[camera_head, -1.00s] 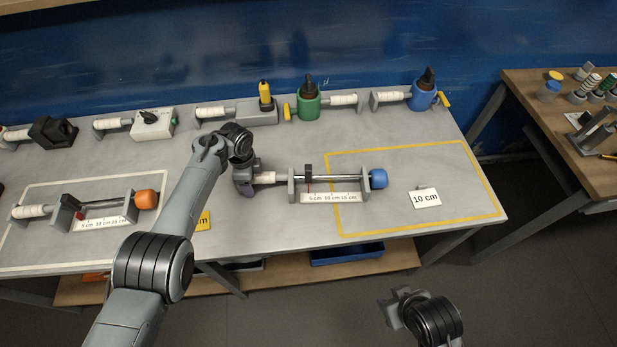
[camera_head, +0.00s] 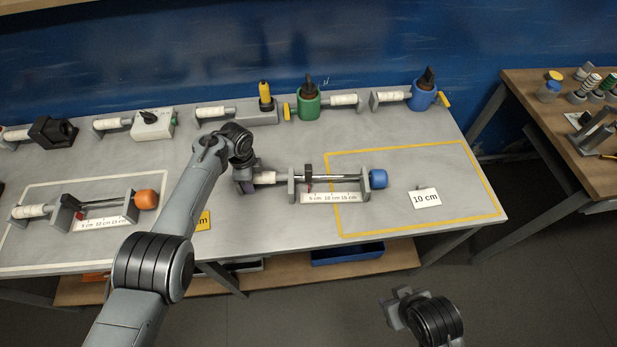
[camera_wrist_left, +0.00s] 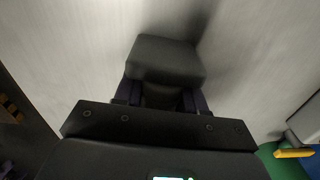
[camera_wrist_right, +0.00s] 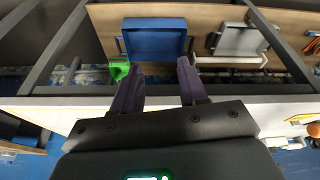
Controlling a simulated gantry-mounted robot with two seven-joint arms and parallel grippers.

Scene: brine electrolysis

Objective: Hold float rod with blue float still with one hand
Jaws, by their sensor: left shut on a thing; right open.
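The float rod with blue float (camera_head: 378,179) lies horizontally on the bench. Its metal rod runs through a grey stand (camera_head: 291,186) with a white scale marked 5, 10 and 15 cm (camera_head: 330,198). A dark slider (camera_head: 308,171) with a red pointer sits near the low end of the scale. My left gripper (camera_head: 246,182) is shut at the left end of the white handle (camera_head: 265,178). In the left wrist view its fingers (camera_wrist_left: 160,98) close on a dark grey block. My right gripper (camera_head: 394,300) is open and empty, off the bench's front edge.
A similar device with an orange float (camera_head: 146,199) lies in a white outline at left. Green (camera_head: 308,103) and blue (camera_head: 422,95) holders stand along the back.

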